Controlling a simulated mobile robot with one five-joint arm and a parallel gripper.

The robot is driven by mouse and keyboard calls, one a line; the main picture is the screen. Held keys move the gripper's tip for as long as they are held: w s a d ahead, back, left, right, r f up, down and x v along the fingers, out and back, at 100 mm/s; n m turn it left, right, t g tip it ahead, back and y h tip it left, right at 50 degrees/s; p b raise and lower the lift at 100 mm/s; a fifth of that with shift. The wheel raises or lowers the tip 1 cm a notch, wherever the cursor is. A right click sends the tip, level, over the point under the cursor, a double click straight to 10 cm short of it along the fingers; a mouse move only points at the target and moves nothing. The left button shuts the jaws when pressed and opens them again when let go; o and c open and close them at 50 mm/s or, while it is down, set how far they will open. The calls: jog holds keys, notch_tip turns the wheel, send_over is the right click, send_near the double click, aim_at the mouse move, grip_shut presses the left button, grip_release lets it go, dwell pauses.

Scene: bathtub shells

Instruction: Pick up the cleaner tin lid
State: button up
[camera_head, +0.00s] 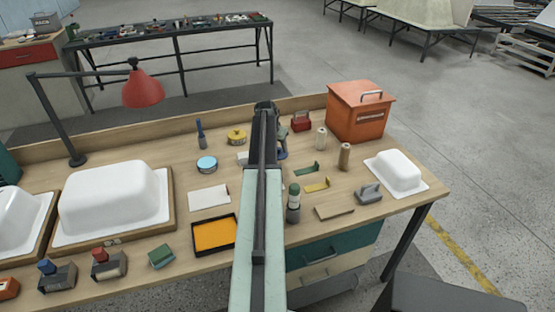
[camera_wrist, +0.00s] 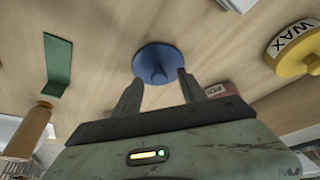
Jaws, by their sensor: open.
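A round dark blue lid with a raised knob in its middle (camera_wrist: 152,58) lies on the wooden bench top, in the upper middle of the wrist view. I take it for the cleaner tin lid; no lettering shows on it. My gripper (camera_wrist: 158,77) is open, its two dark fingers apart and pointing towards the lid, with nothing seen gripped between them. The fingertips overlap the lid's near edge in the picture; contact cannot be told. In the head view a bit of blue (camera_head: 282,153) shows just right of my arm, mostly hidden by it.
A yellow wax tin (camera_wrist: 295,48) is right of the lid; a green bracket (camera_wrist: 57,64) and a tan cylinder (camera_wrist: 27,130) are left. A red item (camera_wrist: 221,89) is behind the right finger. In the head view, a light blue tin (camera_head: 207,164) and orange box (camera_head: 358,112) stand on the bench.

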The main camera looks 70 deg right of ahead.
jog(key=shift+d+f, duration=0.2)
jog(key=shift+f, duration=0.45)
jog(key=shift+r, duration=0.2)
grip_shut()
jog(key=shift+r, duration=0.1)
notch_tip(320, 180, up, 10)
jog(key=p, duration=1)
jog(key=shift+a, duration=0.1)
